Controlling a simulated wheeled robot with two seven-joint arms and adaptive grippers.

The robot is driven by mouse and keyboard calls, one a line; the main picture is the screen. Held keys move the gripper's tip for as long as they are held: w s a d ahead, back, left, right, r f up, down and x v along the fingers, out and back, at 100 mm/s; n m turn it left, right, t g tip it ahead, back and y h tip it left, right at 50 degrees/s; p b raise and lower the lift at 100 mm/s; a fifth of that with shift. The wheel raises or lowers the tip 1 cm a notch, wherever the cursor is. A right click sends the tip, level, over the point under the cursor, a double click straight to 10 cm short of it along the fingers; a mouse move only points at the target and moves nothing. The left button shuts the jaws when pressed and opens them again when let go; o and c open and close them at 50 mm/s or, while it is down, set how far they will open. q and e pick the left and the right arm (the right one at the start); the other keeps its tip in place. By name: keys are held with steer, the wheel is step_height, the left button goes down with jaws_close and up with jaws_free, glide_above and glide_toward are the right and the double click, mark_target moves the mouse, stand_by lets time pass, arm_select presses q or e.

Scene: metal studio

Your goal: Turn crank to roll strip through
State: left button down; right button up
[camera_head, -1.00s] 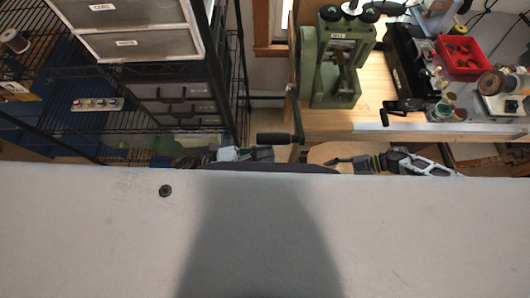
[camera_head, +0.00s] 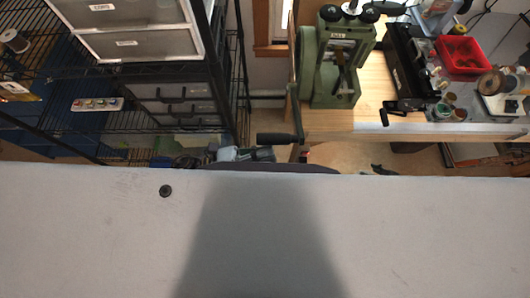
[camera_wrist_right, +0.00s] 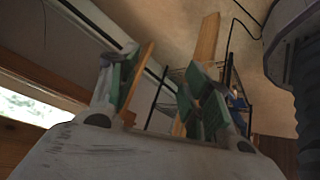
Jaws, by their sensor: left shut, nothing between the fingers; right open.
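The green rolling mill (camera_head: 314,75) stands on the wooden bench, with a narrow strip (camera_head: 341,78) in its front opening. Its crank arm (camera_head: 293,108) hangs down at the mill's left side, ending in a black handle (camera_head: 274,139) that points left. My left gripper (camera_head: 266,154) is shut and empty, just below the handle in the picture; I cannot tell whether they touch. My right gripper (camera_wrist_right: 160,85) is open, with nothing between its fingers in the right wrist view. In the head view it is mostly hidden behind my grey body.
On the bench (camera_head: 345,120), right of the mill, are a black device with a small crank (camera_head: 405,107), a red tray (camera_head: 442,57) and small jars. A wire shelf (camera_head: 238,75) with drawers stands at left. A gap separates shelf and bench.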

steer(key=s+a+f+m+g+h, duration=0.1)
steer(key=s+a+f+m+h, duration=0.1)
steer(key=s+f, duration=0.35)
steer(key=s+a+f+m+h, duration=0.2)
steer(key=s+f, duration=0.1)
steer(key=f, duration=0.5)
steer(key=s+a+f+g, duration=0.2)
steer(key=s+a+f, duration=0.2)
steer(key=s+a, duration=0.5)
steer(key=s+a+f+m+g, duration=0.1)
steer(key=s+a+f, duration=0.3)
steer(key=s+a, duration=0.4)
steer(key=s+g, duration=0.1)
steer(key=s, duration=0.1)
steer(key=shift+s+a+f+g+y, duration=0.2)
steer(key=shift+s+a+g+y, duration=0.1)
steer(key=shift+a+g, duration=0.1)
